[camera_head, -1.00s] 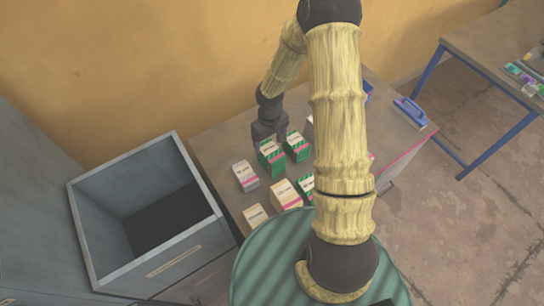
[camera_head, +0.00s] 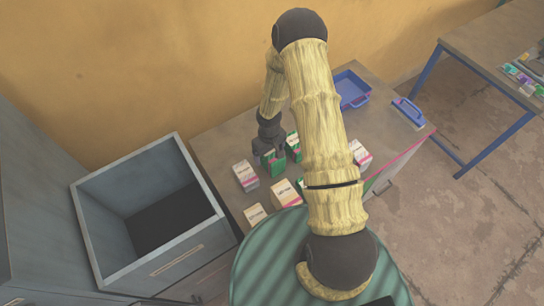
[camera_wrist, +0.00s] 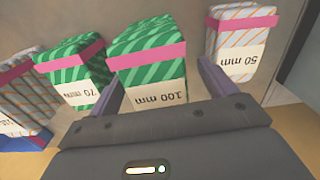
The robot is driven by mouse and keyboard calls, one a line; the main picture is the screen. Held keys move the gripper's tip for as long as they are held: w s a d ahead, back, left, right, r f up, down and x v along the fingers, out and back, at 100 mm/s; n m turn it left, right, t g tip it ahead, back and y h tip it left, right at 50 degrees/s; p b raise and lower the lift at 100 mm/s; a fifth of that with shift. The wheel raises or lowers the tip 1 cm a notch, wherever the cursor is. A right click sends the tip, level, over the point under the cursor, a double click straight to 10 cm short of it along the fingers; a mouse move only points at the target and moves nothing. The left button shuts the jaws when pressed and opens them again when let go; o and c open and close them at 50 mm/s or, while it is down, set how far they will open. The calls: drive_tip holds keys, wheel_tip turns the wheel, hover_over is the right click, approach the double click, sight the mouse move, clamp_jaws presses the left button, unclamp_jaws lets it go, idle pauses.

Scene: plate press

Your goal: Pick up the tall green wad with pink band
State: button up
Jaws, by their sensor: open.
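The tall green wad with a pink band (camera_wrist: 148,68), marked 100 mm, stands in the middle of the wrist view. In the head view I take it to be the green wad (camera_head: 274,163) under my gripper. My gripper (camera_wrist: 158,74) is open, with one finger at each side of this wad's near end. I cannot tell whether the fingers touch it. In the head view my gripper (camera_head: 271,148) is low at the wad's wall side.
A shorter green wad (camera_wrist: 75,75), marked 70 mm, stands close left in the wrist view; a pale striped 50 mm wad (camera_wrist: 242,42) stands right. Several wads share the table (camera_head: 225,140). A blue tray (camera_head: 352,88), a blue-handled tool (camera_head: 408,112) and an open metal bin (camera_head: 190,240) are nearby.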

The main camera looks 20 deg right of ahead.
wheel_tip(320, 180, down, 2)
drive_tip(key=shift+s+d+f+p, duration=0.1)
drive_tip(key=shift+d+p, duration=0.05)
drive_tip(key=shift+p, duration=0.15)
drive_tip(key=shift+d+f, duration=0.1)
drive_tip(key=shift+f, duration=0.4)
drive_tip(key=shift+w, duration=0.25)
